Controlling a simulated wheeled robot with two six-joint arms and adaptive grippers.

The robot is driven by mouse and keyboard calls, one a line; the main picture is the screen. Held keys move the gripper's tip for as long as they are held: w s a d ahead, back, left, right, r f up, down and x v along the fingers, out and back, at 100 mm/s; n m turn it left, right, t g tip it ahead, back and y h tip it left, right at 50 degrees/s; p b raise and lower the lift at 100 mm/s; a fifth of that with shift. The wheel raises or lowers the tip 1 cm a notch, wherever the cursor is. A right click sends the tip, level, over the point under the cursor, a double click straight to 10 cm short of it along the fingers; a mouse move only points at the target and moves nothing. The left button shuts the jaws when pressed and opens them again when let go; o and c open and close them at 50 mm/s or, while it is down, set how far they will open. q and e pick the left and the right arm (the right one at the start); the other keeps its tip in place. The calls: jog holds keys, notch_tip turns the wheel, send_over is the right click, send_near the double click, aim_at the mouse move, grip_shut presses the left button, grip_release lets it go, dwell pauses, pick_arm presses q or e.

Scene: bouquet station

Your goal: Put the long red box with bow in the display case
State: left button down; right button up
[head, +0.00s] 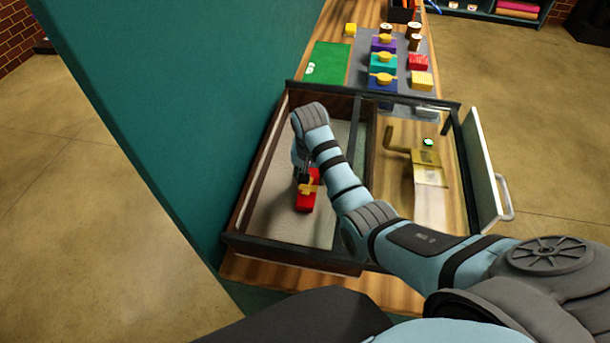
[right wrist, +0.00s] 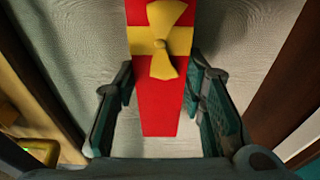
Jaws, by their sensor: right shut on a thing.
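The long red box (head: 306,203) with a yellow band and bow is in the left part of the dark-framed display case (head: 290,252), over its pale lined floor. My right gripper (head: 303,178) reaches down into the case and is shut on the box. In the right wrist view the red box (right wrist: 160,105) lies lengthwise between the two fingers, with its bow at the far side. I cannot tell whether the box touches the floor. My left gripper is not in view.
A teal wall (head: 165,110) stands close left of the case. A pale door with a handle (head: 487,165) stands at its right. Behind the case are a green mat (head: 326,62) and several small boxes, including a red one (head: 418,62). My right arm crosses the case's divider.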

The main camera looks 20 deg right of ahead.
jog(key=shift+f, duration=0.1)
jog(key=o, duration=1.2)
jog(key=shift+f, duration=0.1)
